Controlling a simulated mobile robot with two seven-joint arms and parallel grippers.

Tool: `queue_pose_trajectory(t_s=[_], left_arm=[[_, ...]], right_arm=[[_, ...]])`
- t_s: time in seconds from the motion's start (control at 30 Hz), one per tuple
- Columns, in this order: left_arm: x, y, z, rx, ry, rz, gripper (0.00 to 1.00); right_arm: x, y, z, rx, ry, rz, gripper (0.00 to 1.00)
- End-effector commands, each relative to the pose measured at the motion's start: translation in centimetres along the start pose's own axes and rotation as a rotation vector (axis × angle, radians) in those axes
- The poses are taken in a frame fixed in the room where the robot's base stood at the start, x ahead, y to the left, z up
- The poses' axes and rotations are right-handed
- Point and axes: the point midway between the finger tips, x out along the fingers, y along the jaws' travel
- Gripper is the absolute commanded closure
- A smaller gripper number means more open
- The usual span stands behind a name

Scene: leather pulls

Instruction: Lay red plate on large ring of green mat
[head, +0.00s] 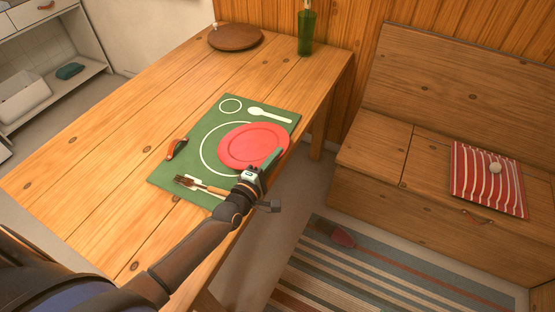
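The red plate (247,146) is over the right part of the green mat (165,181). It covers much of the large ring (203,143), whose pale left arc shows to the plate's left, so the plate sits off to the right of the ring. My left gripper (271,160) is at the plate's near right rim and appears shut on it. The rim between the fingers is hidden, and I cannot tell whether the plate touches the mat. My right gripper is not in view.
The mat has a small ring (231,106) and a spoon shape (270,115). A brown-handled fork (203,186) lies at its near side, and a brown leather-like item (177,148) at its left edge. A round board (235,38) and green bottle (306,33) stand at the back.

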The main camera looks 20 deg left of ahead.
Motion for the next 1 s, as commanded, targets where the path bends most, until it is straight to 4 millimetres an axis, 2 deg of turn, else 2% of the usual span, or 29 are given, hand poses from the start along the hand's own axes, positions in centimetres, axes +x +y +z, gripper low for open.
queue_pose_trajectory(t_s=[0.7, 0.87, 1.0], left_arm=[[2.1, 0.7, -8.4, 0.009, 0.000, 0.007, 1.00], [2.1, -1.3, -8.6, 0.003, 0.001, 0.004, 1.00], [2.1, -2.1, -8.7, 0.003, 0.000, 0.005, 1.00]], right_arm=[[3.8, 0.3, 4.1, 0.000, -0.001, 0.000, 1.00], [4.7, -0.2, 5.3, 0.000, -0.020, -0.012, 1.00], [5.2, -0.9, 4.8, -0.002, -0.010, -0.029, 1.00]])
